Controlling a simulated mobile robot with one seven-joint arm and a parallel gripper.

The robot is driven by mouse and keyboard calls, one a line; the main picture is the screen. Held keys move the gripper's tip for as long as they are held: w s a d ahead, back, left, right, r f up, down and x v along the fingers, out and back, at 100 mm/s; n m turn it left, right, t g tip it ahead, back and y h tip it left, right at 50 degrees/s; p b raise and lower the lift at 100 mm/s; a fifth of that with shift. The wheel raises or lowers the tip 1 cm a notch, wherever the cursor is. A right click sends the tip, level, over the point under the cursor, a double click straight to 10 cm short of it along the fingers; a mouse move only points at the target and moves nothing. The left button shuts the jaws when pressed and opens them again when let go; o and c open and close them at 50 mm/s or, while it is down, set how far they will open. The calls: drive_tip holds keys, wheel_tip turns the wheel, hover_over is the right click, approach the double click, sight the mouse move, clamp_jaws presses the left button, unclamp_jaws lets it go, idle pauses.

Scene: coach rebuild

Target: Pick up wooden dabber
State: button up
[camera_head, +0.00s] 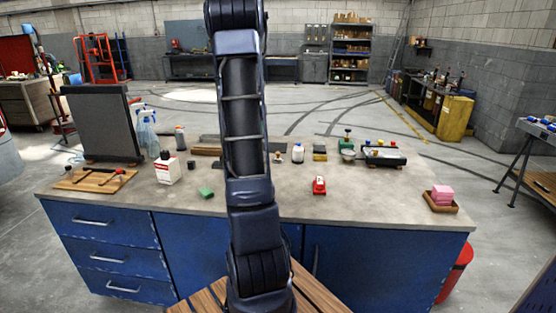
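My arm rises through the middle of the picture and leaves it at the top, so my gripper is out of view. A small brown, upright object (277,158) stands on the workbench (390,196) just right of my arm. It may be the wooden dabber, but it is too small to tell. My arm hides the middle strip of the bench. A wooden board (75,183) with red-headed tools on it lies at the bench's left end.
A white bottle (167,168), spray bottles (148,133) and a dark upright panel (103,125) stand at left. The front right benchtop is mostly clear.

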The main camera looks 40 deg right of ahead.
sight(278, 153)
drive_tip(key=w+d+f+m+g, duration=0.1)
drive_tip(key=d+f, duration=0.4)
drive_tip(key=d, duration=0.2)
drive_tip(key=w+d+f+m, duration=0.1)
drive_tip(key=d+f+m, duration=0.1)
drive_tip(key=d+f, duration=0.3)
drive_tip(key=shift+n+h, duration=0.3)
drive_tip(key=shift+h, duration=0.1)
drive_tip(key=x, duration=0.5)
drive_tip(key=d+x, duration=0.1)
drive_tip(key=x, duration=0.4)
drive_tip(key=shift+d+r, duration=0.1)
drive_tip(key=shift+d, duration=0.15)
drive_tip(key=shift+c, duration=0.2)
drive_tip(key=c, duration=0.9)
